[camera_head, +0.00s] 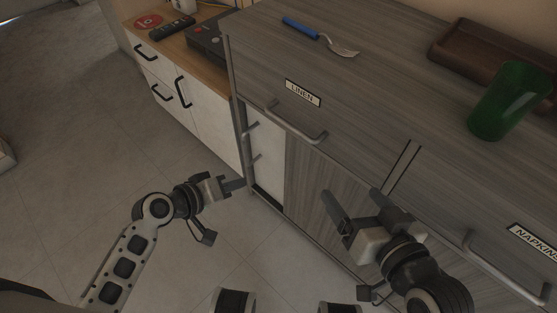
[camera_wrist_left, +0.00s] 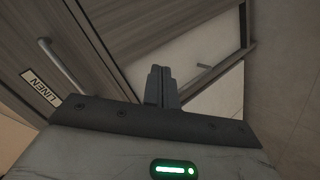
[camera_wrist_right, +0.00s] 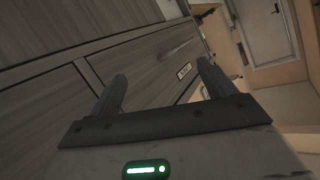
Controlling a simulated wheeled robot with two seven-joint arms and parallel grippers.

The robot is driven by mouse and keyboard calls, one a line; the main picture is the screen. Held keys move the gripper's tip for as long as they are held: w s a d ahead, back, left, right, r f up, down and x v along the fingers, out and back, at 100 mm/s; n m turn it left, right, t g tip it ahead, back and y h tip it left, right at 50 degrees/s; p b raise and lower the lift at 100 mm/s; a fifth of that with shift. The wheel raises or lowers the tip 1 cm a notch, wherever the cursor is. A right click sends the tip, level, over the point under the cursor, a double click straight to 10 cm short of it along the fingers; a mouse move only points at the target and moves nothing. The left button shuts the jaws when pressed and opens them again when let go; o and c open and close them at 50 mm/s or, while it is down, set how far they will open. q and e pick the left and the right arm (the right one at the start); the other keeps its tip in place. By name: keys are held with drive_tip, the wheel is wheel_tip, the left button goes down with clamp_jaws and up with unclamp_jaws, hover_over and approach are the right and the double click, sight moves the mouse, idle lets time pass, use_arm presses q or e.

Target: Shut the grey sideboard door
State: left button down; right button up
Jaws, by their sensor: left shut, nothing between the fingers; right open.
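The grey sideboard (camera_head: 400,95) fills the right of the head view. Below its LINEN drawer is a grey wood-grain front panel (camera_head: 318,190). Left of that panel a gap shows a pale interior (camera_head: 268,160), so the front stands partly open; how the door is hung is unclear. My left gripper (camera_head: 241,184) is shut and empty, low at the left edge of this gap. Its closed fingers (camera_wrist_left: 160,88) also show in the left wrist view. My right gripper (camera_head: 352,194) is open and empty in front of the grey panel, with its spread fingers (camera_wrist_right: 160,80) in the right wrist view.
A blue-handled fork (camera_head: 320,37), a green cup (camera_head: 510,100) and a brown case (camera_head: 495,55) lie or stand on the sideboard top. Bar handles (camera_head: 297,132) stick out from its front. A white cabinet (camera_head: 205,115) stands at left.

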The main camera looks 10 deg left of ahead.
use_arm(q)
drive_tip(key=w+a+f+n+t+h+b, duration=0.1)
drive_tip(key=w+a+n+h+b, duration=0.15)
drive_tip(key=w+b, duration=0.3)
drive_tip(key=w+a+n+t+h+b, duration=0.1)
drive_tip(key=w+n+t+h+b, duration=0.1)
drive_tip(key=w+h+b, duration=0.3)
drive_tip(key=w+d+y+b, duration=0.1)
drive_tip(key=w+d, duration=0.4)
drive_tip(key=d, duration=0.5)
drive_tip(key=shift+d+b, duration=0.3)
use_arm(e)
drive_tip(key=shift+w+a+f+t+y, duration=0.2)
drive_tip(key=shift+a+f+t+y, duration=0.9)
drive_tip(key=shift+a+f+y, duration=0.6)
use_arm(q)
drive_tip(key=shift+y, duration=0.25)
use_arm(e)
drive_tip(key=shift+d+r, duration=0.1)
drive_tip(key=shift+d, duration=0.15)
